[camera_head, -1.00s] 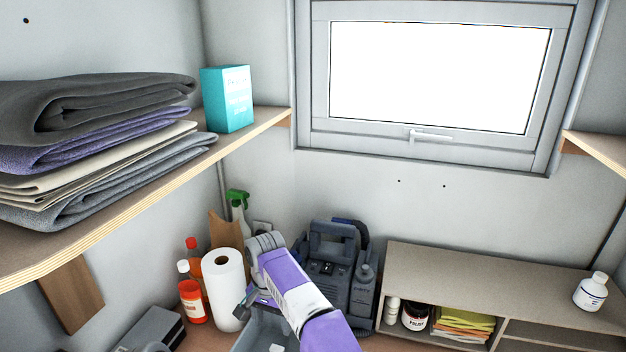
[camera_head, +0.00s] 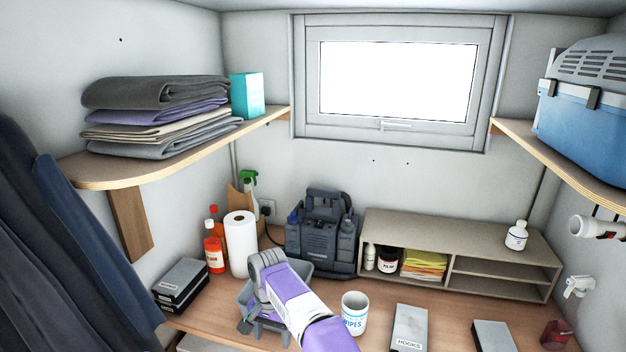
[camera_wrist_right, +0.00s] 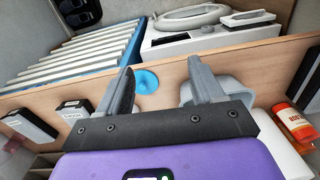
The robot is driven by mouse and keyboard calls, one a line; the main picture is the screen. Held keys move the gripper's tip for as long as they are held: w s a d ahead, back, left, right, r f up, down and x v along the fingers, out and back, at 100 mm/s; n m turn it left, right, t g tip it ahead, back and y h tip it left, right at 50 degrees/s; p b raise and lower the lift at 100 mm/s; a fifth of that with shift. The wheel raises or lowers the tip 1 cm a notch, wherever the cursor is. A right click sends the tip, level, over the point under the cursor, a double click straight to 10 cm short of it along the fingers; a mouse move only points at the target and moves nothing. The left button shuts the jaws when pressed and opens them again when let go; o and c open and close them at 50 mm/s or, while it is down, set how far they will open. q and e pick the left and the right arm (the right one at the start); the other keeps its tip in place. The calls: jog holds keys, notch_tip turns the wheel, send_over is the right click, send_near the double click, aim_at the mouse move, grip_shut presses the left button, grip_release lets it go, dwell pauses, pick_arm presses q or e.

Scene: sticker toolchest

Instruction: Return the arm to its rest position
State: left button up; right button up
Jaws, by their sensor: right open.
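My right arm, purple and white, reaches in from the bottom of the head view. Its gripper (camera_head: 246,318) is over or beside a grey bin (camera_head: 275,327) on the bench; the arm hides part of the bin. In the right wrist view the two grey fingers of the gripper (camera_wrist_right: 163,88) stand wide apart with nothing held between them. A flat round blue thing (camera_wrist_right: 146,81) shows beyond the gap, and the grey bin (camera_wrist_right: 232,91) shows behind the right finger. My left gripper is not in view.
The wooden bench (camera_head: 375,315) carries a white paper roll (camera_head: 240,245), a wipes tub (camera_head: 354,314), grey boxes (camera_head: 409,328) and a dark machine (camera_head: 322,240). A low shelf unit (camera_head: 455,240) stands right. A shelf (camera_head: 180,168) with folded cloths overhangs the left.

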jog(key=w+d+f, duration=0.4)
jog(key=w+f, duration=0.1)
jog(key=f, duration=0.4)
jog(key=s+d+f+y, duration=0.1)
jog(key=s+d+f, duration=0.3)
jog(key=f, duration=0.4)
jog(key=s+d+f+y, duration=0.1)
jog(key=s+d+f, duration=0.25)
jog(key=f, duration=0.45)
jog(key=s+d+f+y, duration=0.1)
jog(key=s+d+f, duration=0.15)
jog(key=s, duration=0.55)
jog(key=s+d+f, duration=0.2)
jog(key=s+d, duration=0.1)
jog(key=s, duration=0.5)
jog(key=s+d+f+y, duration=0.1)
jog(key=s+d+f, duration=0.2)
jog(key=s, duration=0.5)
pick_arm(q)
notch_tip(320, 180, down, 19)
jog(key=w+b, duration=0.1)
jog(key=b, duration=1.7)
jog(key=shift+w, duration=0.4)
pick_arm(e)
notch_tip(320, 180, down, 18)
jog(key=shift+w+a+f+n+t, duration=0.15)
jog(key=shift+w+a+n+t, duration=0.15)
jog(key=shift+w+n, duration=0.15)
